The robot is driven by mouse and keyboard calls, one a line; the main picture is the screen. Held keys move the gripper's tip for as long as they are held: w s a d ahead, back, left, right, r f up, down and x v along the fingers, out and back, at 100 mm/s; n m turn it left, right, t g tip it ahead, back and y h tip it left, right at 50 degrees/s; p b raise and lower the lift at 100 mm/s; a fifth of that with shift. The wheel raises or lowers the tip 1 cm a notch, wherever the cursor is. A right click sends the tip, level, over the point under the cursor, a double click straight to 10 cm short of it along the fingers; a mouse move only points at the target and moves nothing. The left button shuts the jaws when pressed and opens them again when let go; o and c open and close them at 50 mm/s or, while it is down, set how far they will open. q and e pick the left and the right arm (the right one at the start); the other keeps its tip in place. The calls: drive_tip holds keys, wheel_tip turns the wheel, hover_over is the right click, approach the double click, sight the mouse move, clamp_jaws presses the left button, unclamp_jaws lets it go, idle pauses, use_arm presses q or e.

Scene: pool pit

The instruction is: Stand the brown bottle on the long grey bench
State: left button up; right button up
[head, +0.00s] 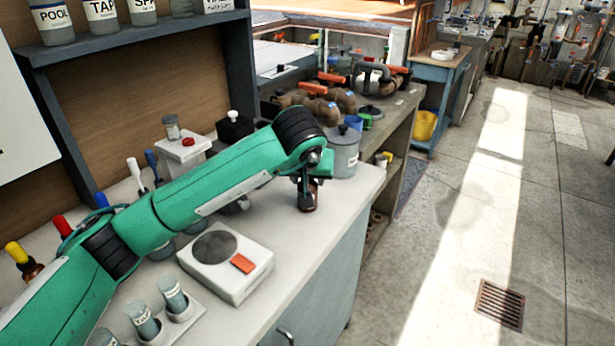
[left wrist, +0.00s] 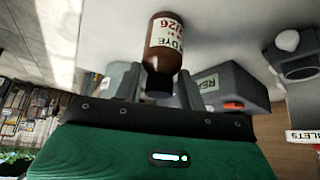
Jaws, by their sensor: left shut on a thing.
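A long grey bench (head: 402,112) with a lower shelf stands just beyond the worktop. My right gripper is not in view.
Brown pipe fittings (head: 292,97) crowd the grey bench's top. A grey lidded canister (head: 342,152) stands on the worktop close behind the gripper. A white scale (head: 222,277) with an orange patch lies nearer. The floor at right is open, with a rusty drain grate (head: 500,304).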

use_arm(q)
drive_tip(key=o, duration=1)
drive_tip(key=shift+o, duration=0.2)
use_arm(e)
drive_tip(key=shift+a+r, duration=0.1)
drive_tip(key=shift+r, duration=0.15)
use_arm(q)
drive_tip(key=shift+r, duration=0.15)
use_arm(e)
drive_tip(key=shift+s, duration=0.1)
use_arm(q)
drive_tip(key=v, duration=1.2)
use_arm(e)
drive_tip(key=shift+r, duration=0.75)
